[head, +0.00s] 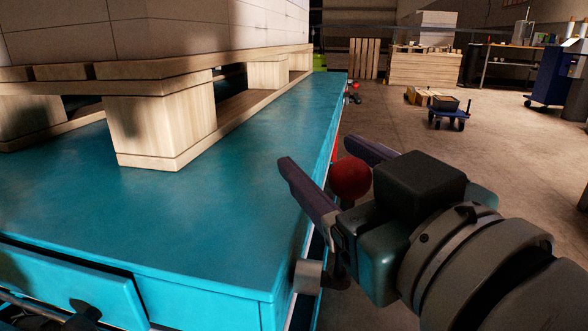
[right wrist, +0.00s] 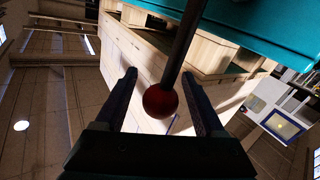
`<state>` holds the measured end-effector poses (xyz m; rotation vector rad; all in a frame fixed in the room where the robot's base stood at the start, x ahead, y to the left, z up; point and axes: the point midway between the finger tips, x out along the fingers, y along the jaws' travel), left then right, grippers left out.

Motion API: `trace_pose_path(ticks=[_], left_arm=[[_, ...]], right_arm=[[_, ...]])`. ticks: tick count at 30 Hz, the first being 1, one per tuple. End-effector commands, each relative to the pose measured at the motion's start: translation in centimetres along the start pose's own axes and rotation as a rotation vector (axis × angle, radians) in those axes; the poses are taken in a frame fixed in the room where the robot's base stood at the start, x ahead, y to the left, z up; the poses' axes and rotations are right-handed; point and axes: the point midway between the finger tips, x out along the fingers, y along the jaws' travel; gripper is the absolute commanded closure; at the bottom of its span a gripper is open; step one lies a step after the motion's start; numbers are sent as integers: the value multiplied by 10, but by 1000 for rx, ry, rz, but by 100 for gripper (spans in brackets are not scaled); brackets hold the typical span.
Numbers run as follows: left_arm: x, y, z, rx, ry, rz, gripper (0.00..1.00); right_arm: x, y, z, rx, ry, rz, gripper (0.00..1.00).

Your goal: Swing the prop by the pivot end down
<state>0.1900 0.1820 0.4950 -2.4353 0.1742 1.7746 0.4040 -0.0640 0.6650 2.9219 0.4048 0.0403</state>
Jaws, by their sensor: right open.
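The prop shows as a red ball knob (head: 350,178) beside the right side of the blue bench (head: 230,215). In the right wrist view a dark rod (right wrist: 185,45) runs from the red knob (right wrist: 160,101) up to the blue bench edge. My right gripper (head: 318,153) is open, with its two fingers on either side of the knob. In the right wrist view the gripper (right wrist: 160,75) shows gaps between both fingers and the knob. The prop's pivot end cannot be made out clearly. My left gripper is not in view.
A wooden pallet (head: 165,125) with a large pale load (head: 150,25) stands on the bench. Another small red knob (head: 355,86) shows at the bench's far end. A small blue trolley (head: 448,113) stands on the open floor (head: 480,170) at the right.

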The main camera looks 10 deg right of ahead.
Motion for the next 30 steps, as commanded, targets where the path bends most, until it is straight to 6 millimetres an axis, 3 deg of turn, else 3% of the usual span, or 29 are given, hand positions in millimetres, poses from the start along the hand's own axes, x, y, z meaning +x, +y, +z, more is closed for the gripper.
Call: trace_pose_path(ticks=[9, 27, 30], left_arm=[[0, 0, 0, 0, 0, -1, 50], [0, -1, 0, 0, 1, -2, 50], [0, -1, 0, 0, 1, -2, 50]], right_arm=[[2, 0, 0, 1, -1, 0, 31], [2, 0, 0, 0, -1, 0, 99], [2, 0, 0, 0, -1, 0, 100]])
